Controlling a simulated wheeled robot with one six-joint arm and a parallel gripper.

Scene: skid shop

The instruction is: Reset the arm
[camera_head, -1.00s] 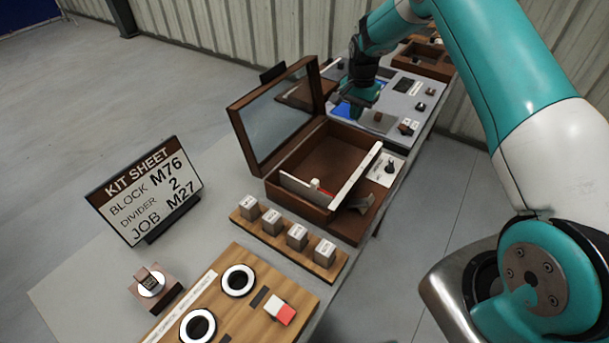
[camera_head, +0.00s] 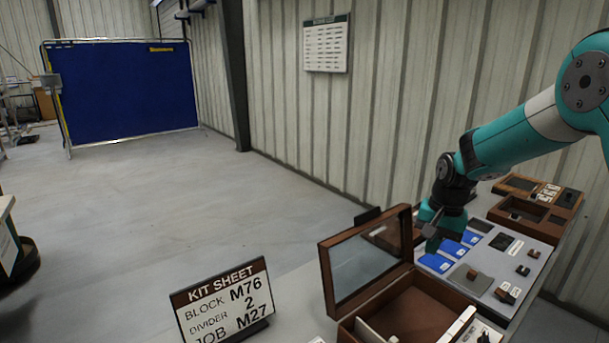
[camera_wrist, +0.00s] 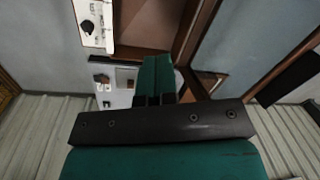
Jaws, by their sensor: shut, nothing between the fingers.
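My gripper (camera_head: 432,243) is at the end of the teal and white arm, above the bench beside the open box. In the wrist view my gripper (camera_wrist: 158,78) points away from the camera, its teal fingers together with nothing between them. Below it in the head view is a grey panel (camera_head: 500,262) with blue patches and small dark parts. The open brown box (camera_head: 420,300) with its raised glass lid (camera_head: 365,265) stands in front and to the left of my gripper, apart from it.
A kit sheet sign (camera_head: 225,300) reading M76, 2, M27 stands at the bench's front left. A brown tray (camera_head: 537,207) lies at the far end. A corrugated wall (camera_head: 400,100) rises behind the bench. Open floor (camera_head: 170,200) lies left, before a blue screen (camera_head: 125,90).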

